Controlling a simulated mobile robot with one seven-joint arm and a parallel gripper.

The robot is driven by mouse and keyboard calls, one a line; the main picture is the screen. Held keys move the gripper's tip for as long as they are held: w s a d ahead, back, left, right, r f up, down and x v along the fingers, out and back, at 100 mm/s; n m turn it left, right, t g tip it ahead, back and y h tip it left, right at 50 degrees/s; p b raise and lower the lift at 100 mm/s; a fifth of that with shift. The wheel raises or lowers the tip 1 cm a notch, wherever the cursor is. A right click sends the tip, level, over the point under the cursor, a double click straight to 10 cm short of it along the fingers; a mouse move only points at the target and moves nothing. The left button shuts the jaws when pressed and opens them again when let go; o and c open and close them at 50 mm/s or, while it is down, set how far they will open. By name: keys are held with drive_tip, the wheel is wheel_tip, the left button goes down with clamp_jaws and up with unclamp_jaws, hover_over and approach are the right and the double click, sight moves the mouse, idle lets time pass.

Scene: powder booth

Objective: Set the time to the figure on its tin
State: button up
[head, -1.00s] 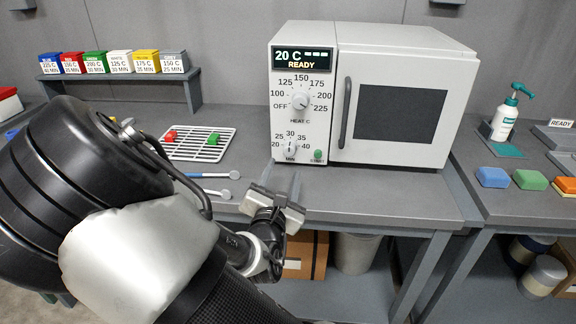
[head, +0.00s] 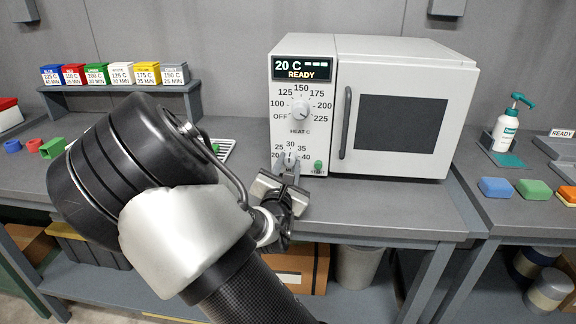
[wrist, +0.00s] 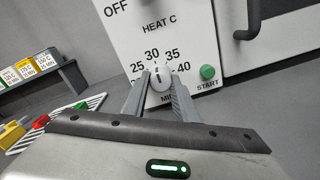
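The white oven (head: 405,55) stands at the back of the bench, its display reading 20 C and READY. Its lower knob, the minutes dial (wrist: 161,78), is marked from 20 to 40. A dark line on it points roughly up, near 30. My gripper (wrist: 160,80) has one finger on each side of this dial; I cannot tell whether they touch it. It also shows in the head view (head: 287,168) at the front panel. The tins, including a blue tin (head: 52,75) and a yellow tin (head: 147,74), stand on the shelf with small temperature and minute labels.
The heat dial (head: 301,113) is above the minutes dial, and the green START button (wrist: 207,72) is close to its right. The oven door handle (head: 346,122) is farther right. A wire rack (wrist: 68,115) with red and green pieces lies to the left.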

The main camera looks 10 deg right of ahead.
drive_tip(key=c, duration=0.4)
drive_tip(key=shift+c, duration=0.2)
drive_tip(key=m+p, duration=0.2)
drive_tip(key=m, duration=0.1)
drive_tip(key=shift+r+m, duration=0.1)
drive_tip(key=shift+m, duration=0.3)
drive_tip(key=m, duration=0.4)
drive_tip(key=shift+p, duration=0.3)
drive_tip(key=m+b, duration=0.1)
drive_tip(key=m, duration=0.4)
drive_tip(key=shift+m, duration=0.4)
drive_tip(key=shift+m+y+b, duration=0.4)
drive_tip(key=shift+m+b, duration=0.3)
drive_tip(key=shift+m, duration=1.3)
